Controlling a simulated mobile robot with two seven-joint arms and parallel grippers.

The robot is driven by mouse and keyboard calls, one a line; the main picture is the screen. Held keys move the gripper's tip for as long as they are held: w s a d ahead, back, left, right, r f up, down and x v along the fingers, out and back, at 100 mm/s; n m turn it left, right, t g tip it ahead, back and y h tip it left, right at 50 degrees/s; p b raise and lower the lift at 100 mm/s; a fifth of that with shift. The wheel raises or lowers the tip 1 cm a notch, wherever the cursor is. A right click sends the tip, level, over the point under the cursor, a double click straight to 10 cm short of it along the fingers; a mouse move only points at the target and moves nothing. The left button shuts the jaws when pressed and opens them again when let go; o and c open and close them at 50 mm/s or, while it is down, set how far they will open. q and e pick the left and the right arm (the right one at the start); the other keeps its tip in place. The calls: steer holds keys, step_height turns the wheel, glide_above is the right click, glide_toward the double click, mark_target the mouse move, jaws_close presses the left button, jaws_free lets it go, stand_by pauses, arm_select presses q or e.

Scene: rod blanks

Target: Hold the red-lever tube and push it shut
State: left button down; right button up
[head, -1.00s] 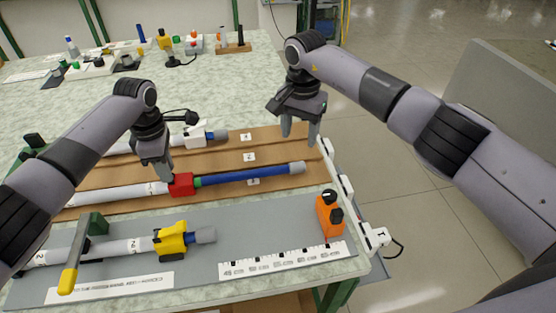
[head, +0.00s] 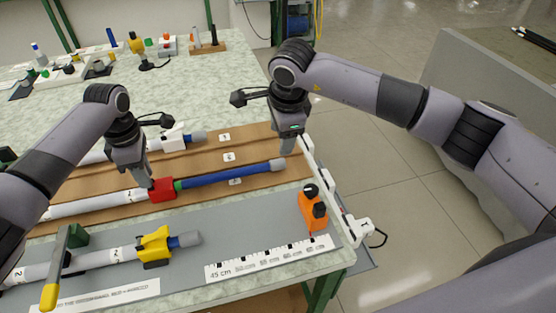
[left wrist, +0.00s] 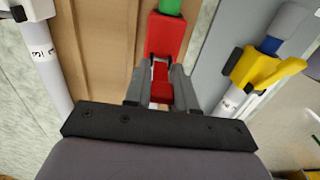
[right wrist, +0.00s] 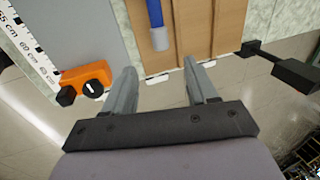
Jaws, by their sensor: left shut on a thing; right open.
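The red-lever tube lies across the brown board: a white outer tube (head: 98,203), a red lever clamp (head: 162,189), a green ring, and a blue inner rod (head: 225,175) drawn out to the right, ending in a grey tip (head: 278,165). My left gripper (head: 146,183) is shut on the tube at the clamp's left end; the left wrist view shows its fingers (left wrist: 160,85) on either side of the red lever. My right gripper (head: 288,148) is open just beyond the grey tip. In the right wrist view the tip (right wrist: 160,40) lies ahead of the open fingers (right wrist: 160,75), apart from them.
A yellow-lever tube (head: 154,246) lies in front on a grey mat with a ruler (head: 268,259). An orange device (head: 312,209) sits near the right edge. A white-lever tube (head: 173,137) lies behind. Small tools stand at the back.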

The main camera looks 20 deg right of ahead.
mark_target(278, 162)
steer(key=x, duration=1.2)
